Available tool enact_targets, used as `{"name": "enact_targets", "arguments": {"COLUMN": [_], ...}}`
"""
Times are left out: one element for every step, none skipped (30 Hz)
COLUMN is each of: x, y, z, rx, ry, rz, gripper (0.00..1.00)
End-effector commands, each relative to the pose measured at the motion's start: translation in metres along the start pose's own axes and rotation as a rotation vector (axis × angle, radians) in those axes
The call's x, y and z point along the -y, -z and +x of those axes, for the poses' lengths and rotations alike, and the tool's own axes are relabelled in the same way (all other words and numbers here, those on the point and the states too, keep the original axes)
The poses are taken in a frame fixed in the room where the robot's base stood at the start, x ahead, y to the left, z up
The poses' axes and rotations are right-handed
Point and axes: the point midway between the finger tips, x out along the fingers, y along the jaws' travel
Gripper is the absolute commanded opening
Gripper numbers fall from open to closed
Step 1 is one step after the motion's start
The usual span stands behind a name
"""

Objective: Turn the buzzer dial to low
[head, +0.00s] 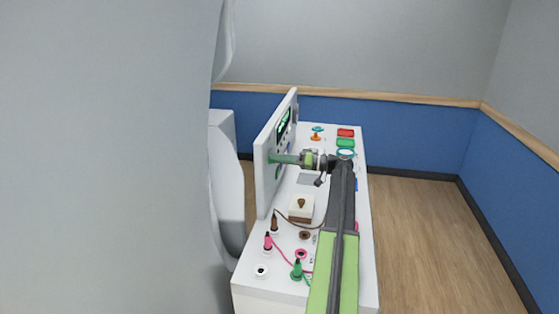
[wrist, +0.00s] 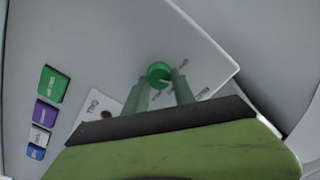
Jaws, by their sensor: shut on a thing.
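The buzzer dial (wrist: 159,72) is a small round green knob on a pale panel face in the wrist view. My gripper (wrist: 161,84) has its two green fingers on either side of the dial and is shut on it. Small lettering sits around the dial, too blurred to read, so its setting cannot be told. In the head view my gripper (head: 273,159) reaches left to the face of an upright white panel (head: 266,186). The dial itself is hidden there by the fingertips.
Green (wrist: 52,84) and purple (wrist: 45,112) labelled buttons lie left of the dial. The white console top (head: 330,135) holds red (head: 346,132) and green pads, a wooden-looking block (head: 301,206), plugs and cables. A large grey body fills the left. Floor (head: 430,220) is free at right.

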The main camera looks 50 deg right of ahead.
Motion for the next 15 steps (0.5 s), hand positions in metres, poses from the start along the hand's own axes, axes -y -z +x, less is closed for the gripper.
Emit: {"name": "enact_targets", "arguments": {"x": [0.0003,0.0003,0.0003,0.0003,0.0003,0.0002,0.0002,0.0003,0.0003,0.0003,0.0002,0.0002,0.0002,0.0001,0.0001], "y": [-0.001,-0.001,-0.001,-0.001,-0.001,-0.001,-0.001,-0.001,-0.001,-0.001,-0.0009,-0.0008,-0.0007,-0.0006,-0.0005], "z": [-0.0004,-0.0004,-0.0005,-0.0005,-0.0005,-0.0006,-0.0006,-0.0006,-0.0006,-0.0007,-0.0007,-0.0007,-0.0006,-0.0006,-0.0006], "rx": [0.003,0.003,0.003,0.003,0.003,0.003,0.003,0.003,0.003,0.003,0.002,0.002,0.002,0.002,0.001], "ry": [0.001,0.001,0.0,0.0,0.0,0.0,0.0,0.0,0.0,0.0,0.0,0.0,0.0,0.0,0.0], "rz": [0.001,0.001,0.0,0.0,0.0,0.0,0.0,0.0,0.0,0.0,-0.001,-0.001,-0.001,-0.001,-0.001], "gripper": [0.0,0.0,0.0,0.0,0.0,0.0,0.0,0.0,0.34,0.38,0.41,0.47,0.51,0.52,0.52]}}
